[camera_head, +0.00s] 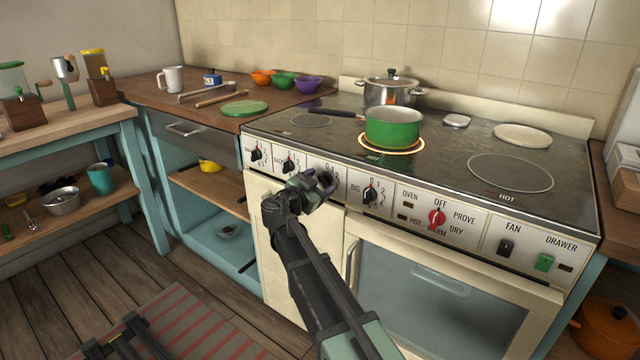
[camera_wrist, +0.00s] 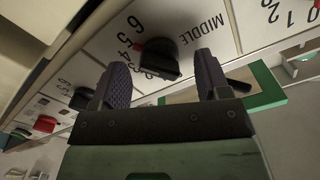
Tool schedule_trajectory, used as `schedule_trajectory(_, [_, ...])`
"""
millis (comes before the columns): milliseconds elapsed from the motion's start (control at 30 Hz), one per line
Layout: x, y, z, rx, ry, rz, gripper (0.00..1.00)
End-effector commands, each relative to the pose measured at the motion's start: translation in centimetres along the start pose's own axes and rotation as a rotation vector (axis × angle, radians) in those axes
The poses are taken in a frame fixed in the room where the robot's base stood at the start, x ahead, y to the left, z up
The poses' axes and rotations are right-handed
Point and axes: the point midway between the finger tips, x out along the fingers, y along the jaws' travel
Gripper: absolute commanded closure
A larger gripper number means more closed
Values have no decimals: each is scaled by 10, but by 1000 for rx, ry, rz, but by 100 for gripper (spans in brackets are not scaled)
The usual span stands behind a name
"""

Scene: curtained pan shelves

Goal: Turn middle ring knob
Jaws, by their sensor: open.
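The middle ring knob (camera_wrist: 158,60) is black with a red mark and sits beside the label MIDDLE on the cream panel in the wrist view. The red mark lies near the 5 and 4 of its printed scale. My gripper (camera_wrist: 164,70) is open, and its two ridged fingers appear on either side of this knob; I cannot tell whether they touch it. In the head view my gripper (camera_head: 318,182) is at the stove's front panel (camera_head: 405,207), between the second knob from the left (camera_head: 289,163) and the BIG knob (camera_head: 370,192). It hides most of the middle knob there.
A green pot (camera_head: 393,130) stands on a glowing ring, its dark handle pointing left. A steel pot (camera_head: 390,90) stands behind it. The red OVEN knob (camera_head: 437,217) and FAN switch (camera_head: 506,247) are to the right. The oven door handle (camera_head: 352,262) is below the panel.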

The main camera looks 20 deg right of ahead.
Motion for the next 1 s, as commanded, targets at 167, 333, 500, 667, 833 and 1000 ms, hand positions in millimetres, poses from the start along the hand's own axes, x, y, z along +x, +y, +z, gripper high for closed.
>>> schedule_trajectory(167, [-7,0,0,0,0,-1,31])
schedule_trajectory(333, [-13,0,0,0,0,-1,31])
schedule_trajectory(500, [-14,0,0,0,0,0,31])
schedule_trajectory(667, [-15,0,0,0,0,0,31])
schedule_trajectory(833, [-26,0,0,0,0,-1,31])
schedule_trajectory(1000, [-43,0,0,0,-1,-2,31])
